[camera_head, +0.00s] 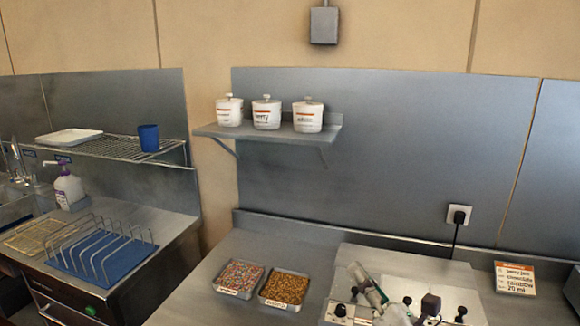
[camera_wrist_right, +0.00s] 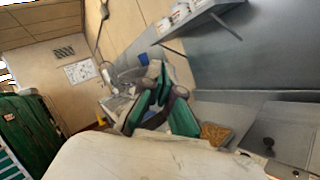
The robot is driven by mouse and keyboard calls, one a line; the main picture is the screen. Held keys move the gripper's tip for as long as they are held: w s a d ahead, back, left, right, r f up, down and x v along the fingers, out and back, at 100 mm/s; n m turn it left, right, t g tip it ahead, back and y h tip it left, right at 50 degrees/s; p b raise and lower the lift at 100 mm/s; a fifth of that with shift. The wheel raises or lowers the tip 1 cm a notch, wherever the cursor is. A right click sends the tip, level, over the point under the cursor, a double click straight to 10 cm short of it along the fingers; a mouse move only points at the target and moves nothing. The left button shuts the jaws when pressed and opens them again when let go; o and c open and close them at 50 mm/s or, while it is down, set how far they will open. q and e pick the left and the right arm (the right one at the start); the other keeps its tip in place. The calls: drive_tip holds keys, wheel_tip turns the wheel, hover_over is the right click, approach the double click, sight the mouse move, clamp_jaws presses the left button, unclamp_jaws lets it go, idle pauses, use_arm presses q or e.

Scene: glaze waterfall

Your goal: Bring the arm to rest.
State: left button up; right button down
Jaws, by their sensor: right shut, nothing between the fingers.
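My right gripper (camera_head: 366,284) shows low in the head view, in front of the pale steel unit with black knobs (camera_head: 455,282). Its fingers have green pads and are shut with nothing between them. In the right wrist view the same gripper (camera_wrist_right: 160,82) stands in the middle, its fingers drawn together at the tips and apart from any object. A pale rounded surface fills the bottom of that view. My left gripper is not in view.
Trays of pink sprinkles (camera_head: 241,277) and brown bits (camera_head: 285,288) lie left of the unit. Three white tubs stand on the wall shelf (camera_head: 265,133). A text card (camera_head: 515,277) stands right. A blue-matted rack (camera_head: 100,250) is left. The counter front-left of the trays is bare.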

drive_tip(key=s+d+f+m+g+h, duration=0.2)
drive_tip(key=s+d+f+m+h, duration=0.15)
drive_tip(key=f+m, duration=0.35)
drive_tip(key=s+d+f+m+g+h, duration=0.25)
drive_tip(key=f+m+h, duration=0.25)
drive_tip(key=m, duration=0.4)
drive_tip(key=s+d+f+m+g+h, duration=0.2)
drive_tip(key=s+d+f+m+h, duration=0.15)
drive_tip(key=f+m, duration=0.4)
drive_tip(key=s+a+f+m+g+y, duration=0.1)
drive_tip(key=s+f+m+g, duration=0.35)
drive_tip(key=s, duration=0.55)
drive_tip(key=s+a+f+m+g, duration=0.1)
drive_tip(key=s+f+m+g, duration=0.35)
drive_tip(key=s, duration=0.45)
wheel_tip(320, 180, down, 32)
drive_tip(key=g+b, duration=0.1)
drive_tip(key=b, duration=0.5)
drive_tip(key=s+d+f+g+b, duration=0.1)
drive_tip(key=s+d+f+b, duration=0.2)
drive_tip(key=s+f, duration=1.4)
wheel_tip(320, 180, down, 4)
drive_tip(key=shift+s+d+r+n+b, duration=0.1)
drive_tip(key=shift+s+d+n+b, duration=0.05)
drive_tip(key=shift+s+n+b, duration=0.3)
